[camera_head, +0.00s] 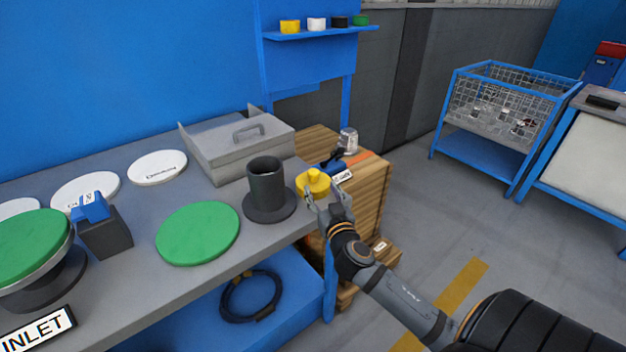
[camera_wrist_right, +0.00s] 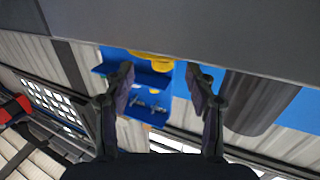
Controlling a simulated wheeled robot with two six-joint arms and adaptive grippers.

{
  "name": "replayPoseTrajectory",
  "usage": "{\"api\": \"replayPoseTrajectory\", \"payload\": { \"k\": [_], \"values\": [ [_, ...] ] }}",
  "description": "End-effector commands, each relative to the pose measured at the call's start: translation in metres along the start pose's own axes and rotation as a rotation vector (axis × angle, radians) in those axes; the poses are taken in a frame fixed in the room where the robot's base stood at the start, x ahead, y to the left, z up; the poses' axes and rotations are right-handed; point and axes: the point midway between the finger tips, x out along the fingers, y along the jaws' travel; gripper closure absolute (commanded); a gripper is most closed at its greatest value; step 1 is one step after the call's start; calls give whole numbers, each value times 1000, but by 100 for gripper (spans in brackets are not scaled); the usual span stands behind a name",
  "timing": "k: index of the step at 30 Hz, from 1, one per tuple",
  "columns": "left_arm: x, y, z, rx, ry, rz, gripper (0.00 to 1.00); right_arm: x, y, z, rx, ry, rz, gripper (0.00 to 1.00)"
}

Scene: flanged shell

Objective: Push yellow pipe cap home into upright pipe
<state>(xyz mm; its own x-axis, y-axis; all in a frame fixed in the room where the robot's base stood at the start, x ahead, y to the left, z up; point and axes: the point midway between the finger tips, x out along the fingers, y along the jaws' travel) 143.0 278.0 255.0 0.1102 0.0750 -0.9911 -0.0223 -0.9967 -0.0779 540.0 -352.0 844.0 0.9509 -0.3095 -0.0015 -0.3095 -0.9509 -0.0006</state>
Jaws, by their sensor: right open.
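The yellow pipe cap (camera_head: 313,180) has a round knob on top and sits near the right end of the workbench. The upright pipe (camera_head: 266,182) is dark grey, hollow and open at the top, with a wide round flange; it stands just left of the cap. My right gripper (camera_head: 322,200) is open at the near side of the cap, apart from the pipe. In the right wrist view, the picture is upside down; the open fingers (camera_wrist_right: 163,90) frame the cap (camera_wrist_right: 151,62), with the pipe (camera_wrist_right: 258,98) to the right. I cannot tell whether a finger touches the cap.
A grey lidded box (camera_head: 236,148) stands behind the pipe on the workbench (camera_head: 150,275). A green disc (camera_head: 198,232) lies left of it, and a dark block with a blue top (camera_head: 103,235) stands further left. A wooden crate (camera_head: 370,190) is beyond the bench's right end.

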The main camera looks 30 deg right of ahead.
Motion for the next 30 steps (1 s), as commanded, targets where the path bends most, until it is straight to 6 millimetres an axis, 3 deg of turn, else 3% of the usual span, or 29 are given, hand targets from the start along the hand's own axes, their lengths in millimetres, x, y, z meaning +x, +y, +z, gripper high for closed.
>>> {"api": "replayPoseTrajectory", "payload": {
  "k": [6, 15, 23, 30],
  "values": [
    [-1, 0, 1, 0, 1, 0, 100, 9, -1, -2, 1, 0, 1, 44],
    [-5, 0, 19, 1, -7, 1, 100, 54, -5, -5, 0, 0, -1, 44],
    [-4, 0, 19, 1, -5, 1, 100, 57, -5, -3, -1, -2, -1, 44],
    [-4, 0, 19, 1, -5, 1, 100, 57, -5, -3, -1, -1, -1, 77]
  ]
}}
